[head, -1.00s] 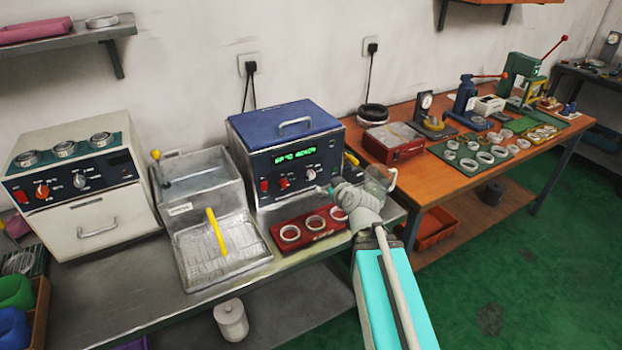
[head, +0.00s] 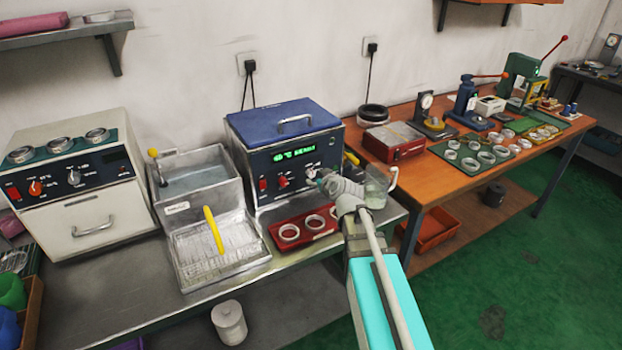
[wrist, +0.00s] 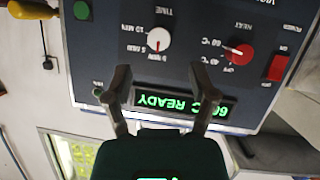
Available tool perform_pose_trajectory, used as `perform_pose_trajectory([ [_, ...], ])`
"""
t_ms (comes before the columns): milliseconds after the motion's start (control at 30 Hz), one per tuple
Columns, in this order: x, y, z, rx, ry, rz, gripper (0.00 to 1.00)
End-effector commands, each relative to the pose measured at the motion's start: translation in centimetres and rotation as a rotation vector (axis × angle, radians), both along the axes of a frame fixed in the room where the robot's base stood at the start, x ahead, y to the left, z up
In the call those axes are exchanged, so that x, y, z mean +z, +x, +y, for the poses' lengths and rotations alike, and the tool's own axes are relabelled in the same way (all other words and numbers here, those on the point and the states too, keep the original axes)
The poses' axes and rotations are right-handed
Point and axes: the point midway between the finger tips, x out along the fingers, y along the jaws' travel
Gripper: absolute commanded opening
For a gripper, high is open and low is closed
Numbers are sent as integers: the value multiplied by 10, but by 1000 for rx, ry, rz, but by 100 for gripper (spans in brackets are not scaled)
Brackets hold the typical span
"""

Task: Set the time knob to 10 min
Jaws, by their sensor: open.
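The time knob (wrist: 158,38) is a pale round knob with a small red mark, beside minute markings on the dark front panel. It also shows in the head view (head: 310,172), at the right of the blue-lidded cleaner's (head: 283,120) panel. My gripper (wrist: 160,82) is open and empty, facing the panel. In the wrist view the knob appears just beyond the gap between the fingertips, not between them. I cannot tell its exact setting. The green display (wrist: 172,104) appears upside down and reads READY.
The red heat knob (wrist: 239,54) and red power switch (wrist: 278,68) sit beside the time knob. A green button (wrist: 81,10) is on the other side. A red tray with rings (head: 274,229) lies below, and a glass beaker (head: 377,190) stands at the right.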

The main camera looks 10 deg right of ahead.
Motion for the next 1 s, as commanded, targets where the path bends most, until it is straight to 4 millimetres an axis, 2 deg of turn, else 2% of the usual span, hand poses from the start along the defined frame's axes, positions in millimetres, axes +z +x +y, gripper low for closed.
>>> perform_pose_trajectory([
  [33,-6,11,2,0,-1,0,74],
  [100,-10,21,3,0,0,-1,74],
  [400,-21,49,10,0,0,-1,74],
  [867,-23,55,12,1,1,0,74],
  [1000,-23,55,12,1,1,-1,51],
])
